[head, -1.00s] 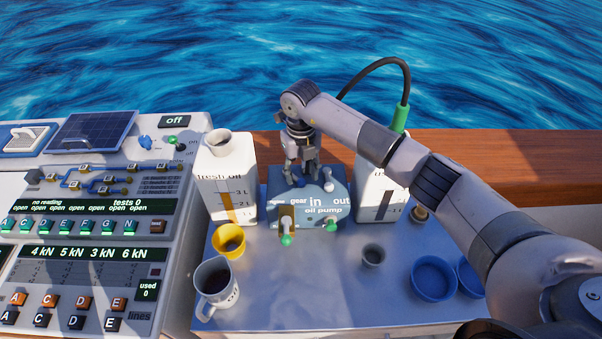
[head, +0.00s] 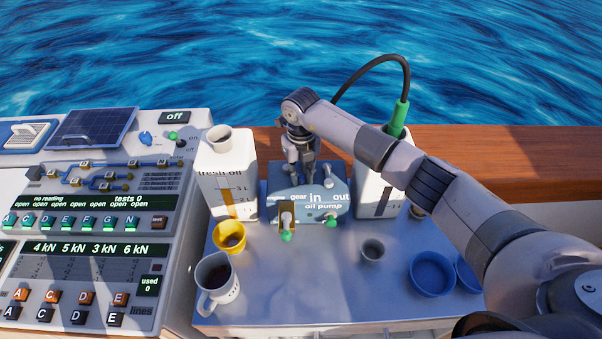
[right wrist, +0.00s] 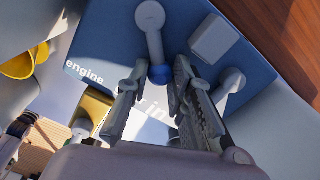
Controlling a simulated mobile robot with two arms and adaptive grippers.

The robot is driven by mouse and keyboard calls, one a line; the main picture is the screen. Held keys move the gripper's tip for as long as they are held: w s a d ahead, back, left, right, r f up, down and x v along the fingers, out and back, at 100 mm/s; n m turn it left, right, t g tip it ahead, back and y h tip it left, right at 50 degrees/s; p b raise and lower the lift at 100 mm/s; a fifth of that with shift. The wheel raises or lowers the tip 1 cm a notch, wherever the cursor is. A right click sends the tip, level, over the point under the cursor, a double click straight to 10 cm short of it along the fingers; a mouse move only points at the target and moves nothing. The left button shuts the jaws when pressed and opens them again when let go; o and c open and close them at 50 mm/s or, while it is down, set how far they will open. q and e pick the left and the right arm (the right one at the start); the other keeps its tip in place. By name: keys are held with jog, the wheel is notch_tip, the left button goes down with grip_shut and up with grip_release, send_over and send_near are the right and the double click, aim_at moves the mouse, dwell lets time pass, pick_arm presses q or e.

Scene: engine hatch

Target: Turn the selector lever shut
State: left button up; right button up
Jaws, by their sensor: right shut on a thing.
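The blue oil pump (head: 290,205) stands at the back of the metal bench, marked engine, gear, in and out. In the right wrist view, the selector lever (right wrist: 155,42) on its top is a grey arm with a round grey pivot and a blue end. My right gripper (head: 303,176) points down onto the pump's top. In the right wrist view, its fingers (right wrist: 156,84) are shut on the lever's blue end. In the head view the gripper hides the lever. My left gripper is not in view.
White oil containers (head: 226,180) flank the pump; a black hose with a green end (head: 400,115) enters the right one. A yellow cup (head: 229,238), a jug (head: 217,285), a small grey cup (head: 372,251) and blue bowls (head: 432,273) stand in front.

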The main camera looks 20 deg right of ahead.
aim_at(286, 186)
grip_shut()
jog(key=shift+a, duration=0.1)
jog(key=m, duration=0.1)
jog(key=a+m, duration=0.1)
jog(key=m, duration=0.1)
jog(key=a+m, duration=0.1)
jog(key=shift+s+b, duration=0.3)
jog(key=shift+b, duration=0.05)
jog(key=shift+w+a+m+b, duration=0.15)
jog(key=shift+a+m, duration=0.35)
jog(key=shift+m, duration=0.65)
jog(key=shift+s+a+m+b, duration=0.1)
jog(key=shift+a+m+b, duration=0.25)
jog(key=shift+m, duration=0.8)
jog(key=shift+w+a, duration=0.1)
jog(key=shift+a, duration=0.05)
jog(key=shift+r, duration=0.1)
jog(key=o, duration=0.7)
grip_release()
